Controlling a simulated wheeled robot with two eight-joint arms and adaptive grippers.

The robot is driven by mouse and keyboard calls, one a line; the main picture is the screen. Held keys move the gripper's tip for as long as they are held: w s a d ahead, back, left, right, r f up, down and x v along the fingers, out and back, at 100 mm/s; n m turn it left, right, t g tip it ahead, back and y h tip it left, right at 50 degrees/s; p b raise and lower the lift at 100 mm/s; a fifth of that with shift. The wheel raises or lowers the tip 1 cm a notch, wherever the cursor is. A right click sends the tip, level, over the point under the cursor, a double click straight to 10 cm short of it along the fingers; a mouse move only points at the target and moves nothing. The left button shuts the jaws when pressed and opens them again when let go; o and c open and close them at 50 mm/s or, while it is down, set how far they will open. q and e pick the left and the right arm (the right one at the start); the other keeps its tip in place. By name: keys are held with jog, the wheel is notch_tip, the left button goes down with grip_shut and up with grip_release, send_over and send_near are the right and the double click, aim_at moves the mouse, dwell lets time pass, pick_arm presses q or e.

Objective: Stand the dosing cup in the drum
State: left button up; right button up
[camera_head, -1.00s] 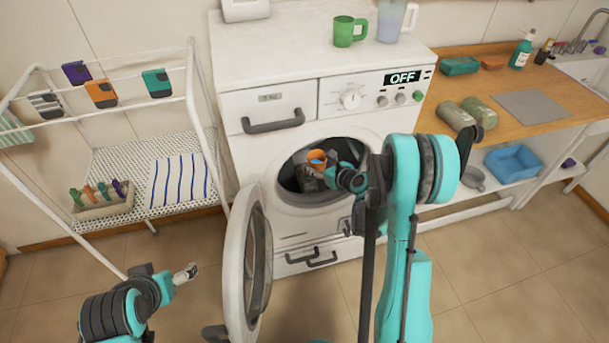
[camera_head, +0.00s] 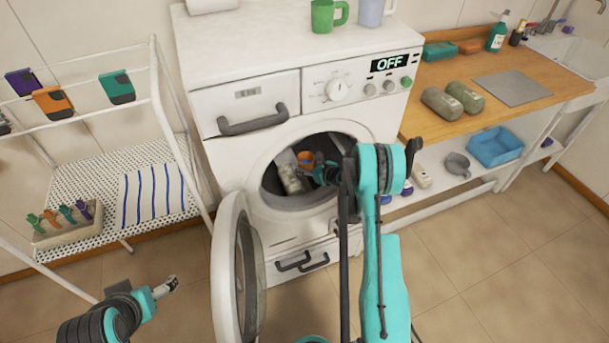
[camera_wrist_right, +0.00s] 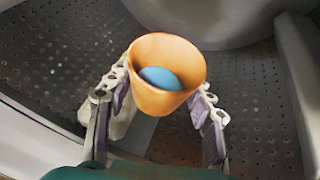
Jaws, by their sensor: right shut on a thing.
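The orange dosing cup (camera_head: 305,159) is inside the drum (camera_head: 277,183), with its mouth up. In the right wrist view the cup (camera_wrist_right: 165,76) has something blue inside and sits between the two fingers of my right gripper (camera_wrist_right: 160,103). My right gripper (camera_head: 308,170) is shut on the cup, its arm reaching in through the door opening. The perforated drum wall (camera_wrist_right: 60,65) shows around the cup. Whether the cup's base touches the drum is hidden. My left gripper (camera_head: 165,287) is low at the left, away from the washer; its finger gap is too small to judge.
The round washer door (camera_head: 228,270) hangs open at the left of the opening. A pale item (camera_head: 289,180) lies in the drum beside the cup. A white rack (camera_head: 155,110) stands left. A wooden counter (camera_head: 540,75) is at the right. Floor in front is partly clear.

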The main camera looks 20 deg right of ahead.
notch_tip(320, 180, down, 4)
jog(key=shift+r+b, duration=0.1)
jog(key=shift+b, duration=0.7)
jog(key=shift+s+a+f, duration=0.15)
jog(key=shift+s+f, duration=0.1)
jog(key=shift+f, duration=0.2)
jog(key=o, duration=1.1)
jog(key=shift+o, duration=0.4)
jog(key=shift+w+f, duration=0.1)
jog(key=shift+f, duration=0.05)
